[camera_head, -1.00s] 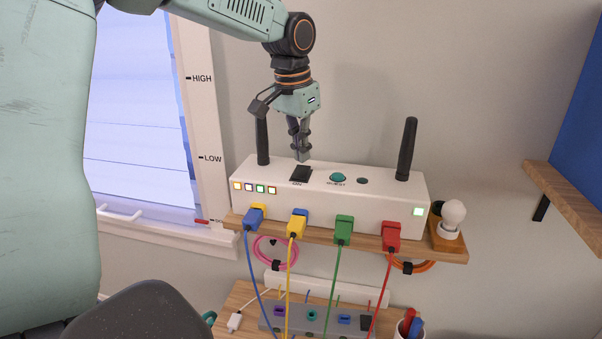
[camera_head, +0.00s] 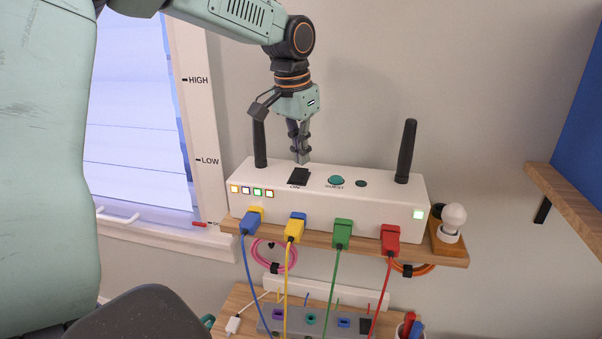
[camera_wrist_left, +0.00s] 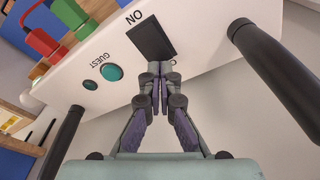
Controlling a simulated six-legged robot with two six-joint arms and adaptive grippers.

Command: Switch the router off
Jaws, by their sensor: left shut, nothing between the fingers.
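The white router (camera_head: 330,210) stands on a wooden wall shelf, with two black antennas. A black rocker switch (camera_head: 299,176) marked ON sits on its top, and it also shows in the left wrist view (camera_wrist_left: 151,40). My left gripper (camera_head: 302,160) is shut and empty, pointing down just behind the switch; in the left wrist view its fingertips (camera_wrist_left: 160,78) are close to the switch's edge. I cannot tell whether they touch it. My right gripper is not in view.
A teal GUEST button (camera_head: 336,180) and a small dark button (camera_head: 361,184) lie right of the switch. Blue, yellow, green and red plugs (camera_head: 390,240) fill the front. A bulb (camera_head: 453,216) stands at the shelf's right end. The left antenna (camera_head: 260,145) is near my gripper.

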